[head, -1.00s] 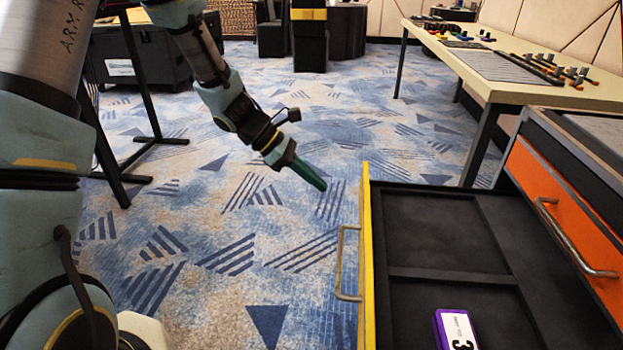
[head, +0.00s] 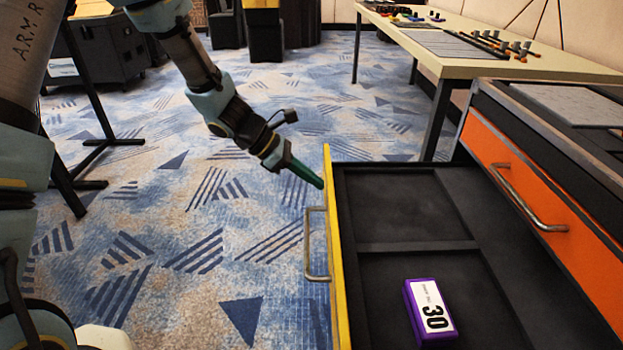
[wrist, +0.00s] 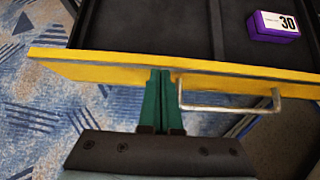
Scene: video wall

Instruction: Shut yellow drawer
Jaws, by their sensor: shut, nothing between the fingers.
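The yellow drawer (head: 339,270) is pulled well out of its cabinet, with its black inside showing. Its yellow front also shows in the wrist view (wrist: 100,68). A metal handle (head: 309,245) is fixed to the front; it also shows in the wrist view (wrist: 230,106). My gripper (head: 318,184) has its green fingers closed together and empty. The fingertips are at the outer face of the yellow front, just left of the handle in the wrist view (wrist: 160,74). They look to be touching or almost touching it; I cannot tell which.
A purple box (head: 430,311) marked 30 lies in the drawer. An orange drawer (head: 530,190) with a metal handle is shut in the cabinet. A long table (head: 470,55) with tools stands behind. Patterned carpet left of the drawer front is clear.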

